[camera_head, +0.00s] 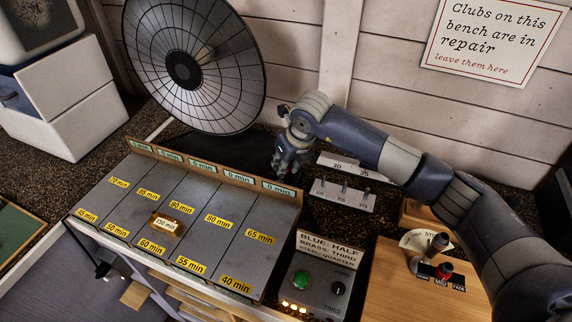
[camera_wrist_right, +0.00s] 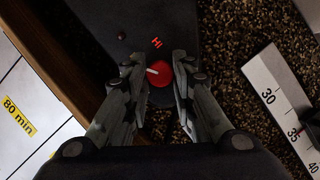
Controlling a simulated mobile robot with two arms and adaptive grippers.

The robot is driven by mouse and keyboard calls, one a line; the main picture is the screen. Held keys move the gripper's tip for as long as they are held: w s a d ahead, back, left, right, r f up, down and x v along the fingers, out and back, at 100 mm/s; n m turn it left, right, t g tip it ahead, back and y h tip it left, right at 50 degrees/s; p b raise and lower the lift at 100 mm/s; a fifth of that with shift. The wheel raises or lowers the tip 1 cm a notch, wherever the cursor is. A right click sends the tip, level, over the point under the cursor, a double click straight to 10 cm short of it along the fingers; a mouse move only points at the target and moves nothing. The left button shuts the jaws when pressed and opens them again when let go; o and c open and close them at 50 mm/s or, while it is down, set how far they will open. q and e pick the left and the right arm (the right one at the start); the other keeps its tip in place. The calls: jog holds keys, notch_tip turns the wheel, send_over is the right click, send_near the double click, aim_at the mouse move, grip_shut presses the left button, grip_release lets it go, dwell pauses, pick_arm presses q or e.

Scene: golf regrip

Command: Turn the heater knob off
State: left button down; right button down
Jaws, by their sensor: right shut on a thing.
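The heater (camera_head: 235,70), a round black dish with a wire grille, stands at the back left of the bench. In the right wrist view its red knob (camera_wrist_right: 160,75) sits on a dark panel (camera_wrist_right: 150,22), with a white mark toward the left of the knob. Red "Hi" lettering glows just above it. My right gripper (camera_head: 287,167) reaches down behind the time board. In the right wrist view the fingers of this gripper (camera_wrist_right: 158,88) are shut on the knob, one on each side. The knob is hidden in the head view. My left gripper is not in view.
The sectioned time board (camera_head: 190,215) lies in front of my right gripper, with a small "150 min" block (camera_head: 165,224) on it. A numbered white gauge (camera_head: 342,195) stands to the right. A control box (camera_head: 318,282) with a green button is nearer.

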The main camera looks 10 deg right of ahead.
jog(key=shift+w+f+n+b, duration=0.15)
jog(key=shift+n+b, duration=0.25)
jog(key=shift+b, duration=0.3)
jog(key=n+b, duration=0.1)
jog(key=n+y+b, duration=0.1)
jog(key=b, duration=0.1)
jog(key=n+g+b, duration=0.1)
jog(key=n, duration=0.1)
jog(key=shift+d+y+b, duration=0.25)
jog(key=shift+y+b, duration=0.05)
jog(key=shift+b, duration=0.1)
jog(key=n+g+b, duration=0.1)
jog(key=n+b, duration=0.1)
jog(key=n, duration=0.1)
jog(key=shift+w+n+y, duration=0.15)
jog(key=shift+n+y, duration=0.15)
jog(key=shift+n+g+b, duration=0.6)
jog(key=shift+n+b, duration=0.25)
jog(key=shift+n, duration=0.75)
jog(key=shift+r+y, duration=0.2)
jog(key=shift+y, duration=0.1)
jog(key=c, duration=1.3)
grip_release()
jog(key=shift+w, duration=0.1)
jog(key=shift+c, duration=0.2)
